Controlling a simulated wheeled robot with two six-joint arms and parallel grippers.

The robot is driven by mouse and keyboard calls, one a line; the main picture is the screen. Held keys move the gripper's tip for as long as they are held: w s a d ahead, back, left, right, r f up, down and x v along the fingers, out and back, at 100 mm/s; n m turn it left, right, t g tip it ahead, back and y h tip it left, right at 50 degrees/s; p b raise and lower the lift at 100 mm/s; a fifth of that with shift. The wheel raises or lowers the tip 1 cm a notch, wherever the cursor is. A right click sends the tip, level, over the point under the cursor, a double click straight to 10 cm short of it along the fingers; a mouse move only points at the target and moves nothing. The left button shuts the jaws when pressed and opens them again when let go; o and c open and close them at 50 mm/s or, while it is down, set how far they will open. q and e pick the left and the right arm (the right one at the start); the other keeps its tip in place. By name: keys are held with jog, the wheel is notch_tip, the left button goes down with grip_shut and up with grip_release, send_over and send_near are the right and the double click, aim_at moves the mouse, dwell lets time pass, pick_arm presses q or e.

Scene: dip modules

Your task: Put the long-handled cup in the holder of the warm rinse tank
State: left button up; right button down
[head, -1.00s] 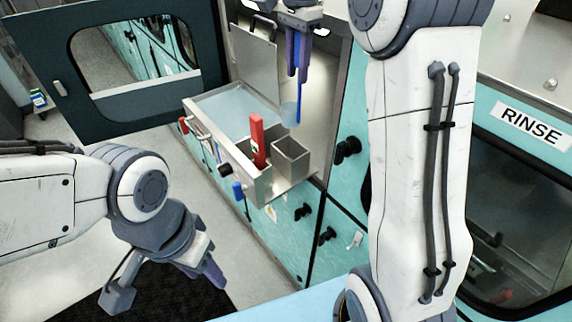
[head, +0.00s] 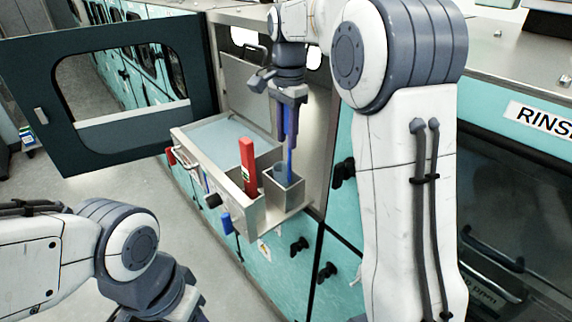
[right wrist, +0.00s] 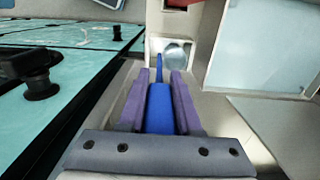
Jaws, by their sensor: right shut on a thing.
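My right gripper (head: 289,122) is shut on the upright blue handle of the long-handled cup (head: 290,163). The cup's bowl (head: 281,172) is at the mouth of a square metal holder (head: 283,196) at the right end of the rinse tank (head: 178,138). The bowl's lower part is hidden by the holder wall. In the right wrist view the blue handle (right wrist: 160,108) lies between the purple fingers, and the round bowl (right wrist: 177,52) appears beyond them, within the holder opening. My left gripper (head: 190,308) is at the bottom edge, its fingertips cut off.
A red-handled thing (head: 248,168) stands just left of the holder. Black knobs (head: 300,246) and a blue knob (head: 226,222) stick out from the front. The dark door (head: 40,90) with a window is swung open at the left. The tank's water surface is clear.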

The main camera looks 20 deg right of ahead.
notch_tip(320, 180, down, 5)
jog(key=shift+f+p, duration=0.2)
jog(key=shift+p, duration=0.25)
jog(key=shift+f, duration=0.2)
jog(key=c, duration=0.6)
grip_release()
jog(key=shift+r, duration=0.15)
notch_tip(320, 180, up, 12)
jog(key=shift+w+d+r+b, duration=0.1)
jog(key=shift+b, duration=0.3)
